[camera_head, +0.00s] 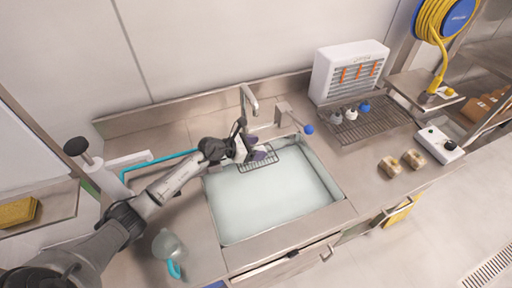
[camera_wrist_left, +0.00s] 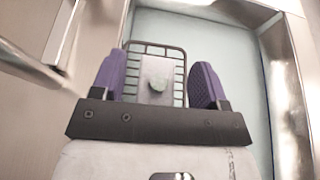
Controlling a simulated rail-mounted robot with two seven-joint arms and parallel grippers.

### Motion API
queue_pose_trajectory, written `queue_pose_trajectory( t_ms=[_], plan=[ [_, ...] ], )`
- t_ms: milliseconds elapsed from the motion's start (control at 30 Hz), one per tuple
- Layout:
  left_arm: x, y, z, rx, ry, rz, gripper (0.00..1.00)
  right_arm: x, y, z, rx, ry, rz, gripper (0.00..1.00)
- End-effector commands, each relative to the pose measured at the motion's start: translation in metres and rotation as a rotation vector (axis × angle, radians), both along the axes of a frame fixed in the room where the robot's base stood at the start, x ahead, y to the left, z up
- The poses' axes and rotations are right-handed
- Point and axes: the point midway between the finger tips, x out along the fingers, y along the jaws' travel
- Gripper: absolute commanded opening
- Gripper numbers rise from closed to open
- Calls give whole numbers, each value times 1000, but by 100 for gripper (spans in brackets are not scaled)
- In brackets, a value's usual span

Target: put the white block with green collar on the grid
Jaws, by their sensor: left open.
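A pale block (camera_wrist_left: 150,97) with a greenish round part on its top lies on a small dark wire rack (camera_wrist_left: 179,53) at the sink's far left. The rack also shows in the head view (camera_head: 268,163); the block there is hidden by my gripper. My left gripper (camera_head: 258,150), with purple fingers, is open over it. In the left wrist view the open fingers (camera_wrist_left: 161,78) stand on either side of the block, apart from it. A larger metal grid (camera_head: 362,127) lies on the counter at right. My right gripper is out of view.
The sink (camera_head: 270,205) is otherwise clear, with a tap (camera_head: 248,98) behind it. Small white and blue-topped pieces (camera_head: 351,113) stand on the right grid, before a white unit (camera_head: 347,70). Two tan blocks (camera_head: 402,163) sit right of the sink. A clear jug (camera_head: 168,246) stands front left.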

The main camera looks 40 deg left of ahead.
Motion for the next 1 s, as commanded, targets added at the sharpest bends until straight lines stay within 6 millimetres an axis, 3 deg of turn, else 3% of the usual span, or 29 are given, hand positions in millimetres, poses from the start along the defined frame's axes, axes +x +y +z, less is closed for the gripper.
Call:
queue_pose_trajectory(
  t_ms=[133, 267, 600, 1000],
  plan=[
    [0, 0, 3, 0, -1, 0, 68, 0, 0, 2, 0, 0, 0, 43],
    [0, 0, 18, -1, -2, 0, 68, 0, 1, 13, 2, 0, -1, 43],
    [-37, 20, 30, 1, 2, 0, 68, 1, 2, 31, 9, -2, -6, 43],
    [-45, 24, 33, 0, 0, 0, 68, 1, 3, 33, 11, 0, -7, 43]
  ],
)
